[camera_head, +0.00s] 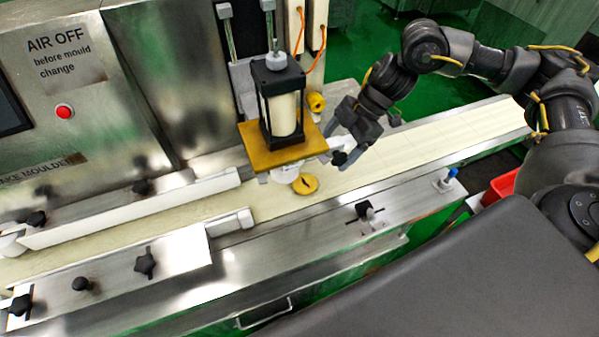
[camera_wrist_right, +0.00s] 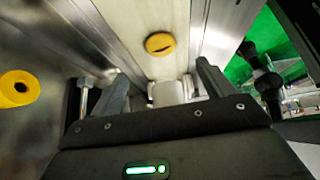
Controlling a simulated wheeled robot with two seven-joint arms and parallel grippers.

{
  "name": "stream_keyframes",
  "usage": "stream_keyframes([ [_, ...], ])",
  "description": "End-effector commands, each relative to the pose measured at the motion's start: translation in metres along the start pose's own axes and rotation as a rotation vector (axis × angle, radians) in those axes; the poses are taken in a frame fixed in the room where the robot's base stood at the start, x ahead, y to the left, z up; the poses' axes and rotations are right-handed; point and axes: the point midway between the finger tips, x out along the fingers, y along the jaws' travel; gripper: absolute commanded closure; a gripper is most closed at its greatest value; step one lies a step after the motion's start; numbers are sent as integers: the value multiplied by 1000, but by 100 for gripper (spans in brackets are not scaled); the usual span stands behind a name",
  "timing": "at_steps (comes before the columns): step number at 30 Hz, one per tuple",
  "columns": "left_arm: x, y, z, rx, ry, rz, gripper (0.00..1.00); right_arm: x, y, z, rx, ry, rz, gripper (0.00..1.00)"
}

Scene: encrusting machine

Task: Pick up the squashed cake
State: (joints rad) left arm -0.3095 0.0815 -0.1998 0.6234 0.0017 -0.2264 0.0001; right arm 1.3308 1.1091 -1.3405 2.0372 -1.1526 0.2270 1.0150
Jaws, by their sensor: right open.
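The squashed cake (camera_head: 305,184) is a flat yellow-orange disc with a dark mark on top. It lies on the cream conveyor belt (camera_head: 395,150), just in front of the moulder head. It also shows in the right wrist view (camera_wrist_right: 160,44), beyond the fingertips. My right gripper (camera_head: 341,150) is over the belt beside the moulder's yellow plate, behind and to the right of the cake. Its jaws are open in the right wrist view (camera_wrist_right: 155,80), and the cake is outside them. A white moulder part (camera_wrist_right: 168,93) appears between the fingers in that view. My left gripper is not in view.
The moulder's yellow plate (camera_head: 262,153) and black-framed cylinder (camera_head: 282,105) stand close to my right gripper. White guide rails (camera_head: 140,208) line the belt at left. A red bin (camera_head: 500,186) is at right. The belt to the right is clear.

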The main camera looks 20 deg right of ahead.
Motion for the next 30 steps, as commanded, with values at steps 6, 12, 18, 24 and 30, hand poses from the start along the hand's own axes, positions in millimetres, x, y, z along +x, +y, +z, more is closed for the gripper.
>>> stream_keyframes([
  [6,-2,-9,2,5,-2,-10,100,24,0,-2,-3,0,-7,20],
  [12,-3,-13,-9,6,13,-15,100,52,1,-2,-4,0,-5,20],
  [18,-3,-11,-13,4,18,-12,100,58,1,-3,-5,0,-3,20],
  [24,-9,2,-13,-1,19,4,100,77,0,-7,-5,0,-7,20],
  [30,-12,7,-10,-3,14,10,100,104,0,-7,-2,-1,-5,20],
])
